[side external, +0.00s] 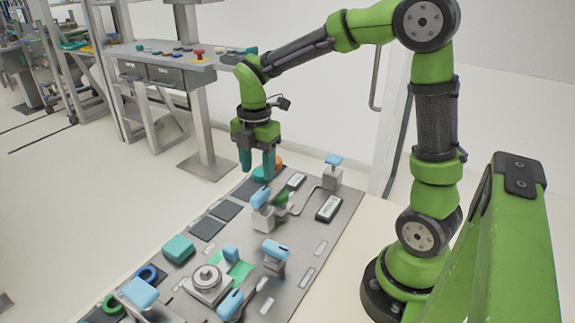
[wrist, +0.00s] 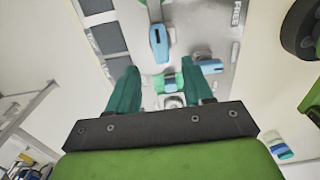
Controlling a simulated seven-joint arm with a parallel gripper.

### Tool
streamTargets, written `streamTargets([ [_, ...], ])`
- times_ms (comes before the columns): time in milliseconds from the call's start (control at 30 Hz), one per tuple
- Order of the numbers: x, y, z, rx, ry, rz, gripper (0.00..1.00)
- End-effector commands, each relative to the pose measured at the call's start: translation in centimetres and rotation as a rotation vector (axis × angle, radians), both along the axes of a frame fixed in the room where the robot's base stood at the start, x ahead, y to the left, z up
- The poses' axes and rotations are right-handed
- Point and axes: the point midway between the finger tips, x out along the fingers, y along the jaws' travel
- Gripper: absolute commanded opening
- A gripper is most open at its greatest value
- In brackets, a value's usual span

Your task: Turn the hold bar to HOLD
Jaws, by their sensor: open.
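On the grey panel (side external: 225,235), a thin grey bent bar (side external: 308,200) runs between two dark-framed white label plates (side external: 297,181) and (side external: 328,208). I take this for the hold bar, but cannot tell surely. In the wrist view a label reading FREE (wrist: 237,14) stands right of a blue handle (wrist: 159,43). My gripper (side external: 257,170) is open and empty, above the panel's far end; its teal fingers also show in the wrist view (wrist: 167,72).
Other blue-handled fixtures (side external: 275,250), a round dial (side external: 207,276), a teal block (side external: 178,248) and dark square pads (side external: 226,210) stand on the panel. A workbench (side external: 165,65) stands behind.

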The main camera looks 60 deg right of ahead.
Motion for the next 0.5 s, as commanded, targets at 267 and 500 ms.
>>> streamTargets([
  [267, 0.0, 0.0, 6.5, -0.001, -0.004, 0.001, 0.51],
  [500, 0.0, 0.0, 9.3, -0.001, -0.001, 0.001, 0.51],
])
